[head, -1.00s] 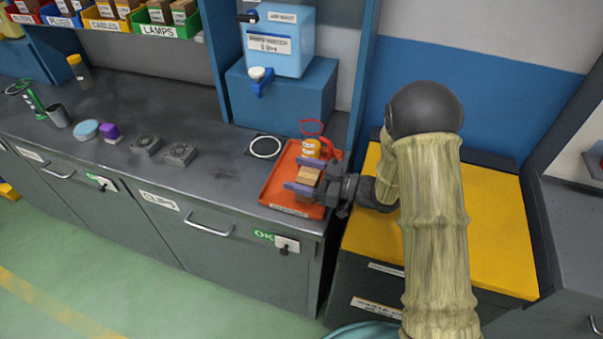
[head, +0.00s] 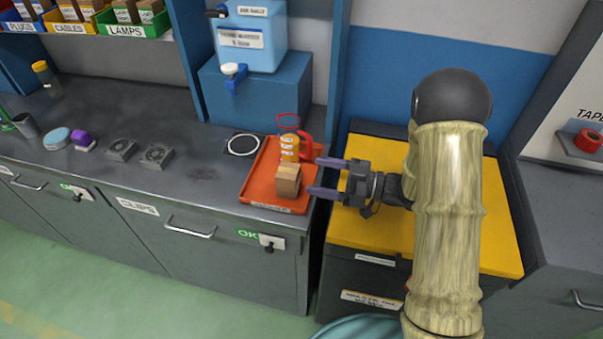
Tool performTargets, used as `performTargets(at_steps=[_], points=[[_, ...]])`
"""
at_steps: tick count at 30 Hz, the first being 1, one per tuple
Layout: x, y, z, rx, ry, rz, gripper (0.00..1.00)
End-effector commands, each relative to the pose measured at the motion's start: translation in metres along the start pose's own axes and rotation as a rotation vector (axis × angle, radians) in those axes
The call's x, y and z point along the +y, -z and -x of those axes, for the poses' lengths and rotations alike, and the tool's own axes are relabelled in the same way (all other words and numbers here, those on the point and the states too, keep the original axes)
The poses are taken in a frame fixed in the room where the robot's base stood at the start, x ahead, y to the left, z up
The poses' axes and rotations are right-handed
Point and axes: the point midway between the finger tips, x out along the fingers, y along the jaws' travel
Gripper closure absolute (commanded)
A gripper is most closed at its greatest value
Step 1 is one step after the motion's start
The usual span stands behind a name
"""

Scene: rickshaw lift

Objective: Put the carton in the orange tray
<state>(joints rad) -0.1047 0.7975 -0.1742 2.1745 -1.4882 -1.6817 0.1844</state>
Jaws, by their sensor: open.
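The orange tray (head: 256,188) lies on the grey counter at its right end. The carton (head: 287,182), a small brown box, stands in the tray near its front right part. A clear jug (head: 290,148) with orange contents and a red handle stands behind the carton in the tray. My gripper (head: 322,177) is open and empty, to the right of the carton and apart from it. Its two purple fingers point left towards the tray, past the counter's right edge.
A blue water container (head: 248,38) stands on a blue block (head: 255,88) behind the tray. A black-and-white ring (head: 243,145) lies left of the tray. Two grey square parts (head: 138,152) lie further left. A yellow-topped cabinet (head: 368,232) is under my arm.

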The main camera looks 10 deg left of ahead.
Motion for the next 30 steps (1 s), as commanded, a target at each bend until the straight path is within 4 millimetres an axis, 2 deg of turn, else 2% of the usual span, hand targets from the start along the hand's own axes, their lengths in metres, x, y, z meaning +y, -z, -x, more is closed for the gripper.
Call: performTargets(at_steps=[3,6,30], points=[[0.000,-0.001,0.015,0.000,-0.002,0.000,0.27],[0.000,0.000,0.019,0.000,0.000,-0.001,0.27],[0.002,0.000,0.019,-0.012,-0.016,0.006,0.27]])
